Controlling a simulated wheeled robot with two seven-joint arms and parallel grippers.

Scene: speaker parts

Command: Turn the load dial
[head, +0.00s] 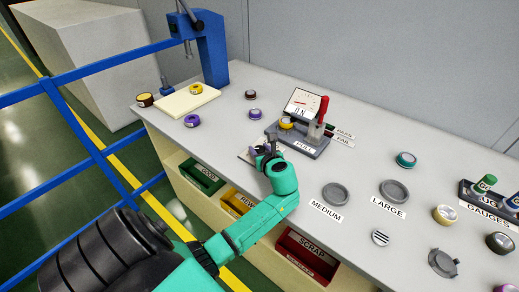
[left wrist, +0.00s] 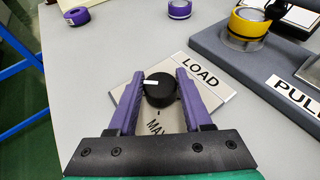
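The load dial (left wrist: 160,90) is a round black knob with a white mark pointing left. It sits on a plate (left wrist: 213,76) labelled LOAD, with "MAX" lettering below the knob. My left gripper (left wrist: 158,84) has its two purple fingers on either side of the knob. A gap seems to show on the left side; the right finger is very close to the knob, and I cannot tell whether it touches. In the head view my left gripper (head: 263,150) is over the plate and hides most of the dial. My right gripper is not in view.
The PULL tester (head: 297,143) with its meter (head: 306,103) and red lever (head: 322,109) stands just beyond the dial. Purple and yellow rings lie at the back left. Grey MEDIUM (head: 335,193) and LARGE (head: 394,191) discs are to the right. Bins sit below the front edge.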

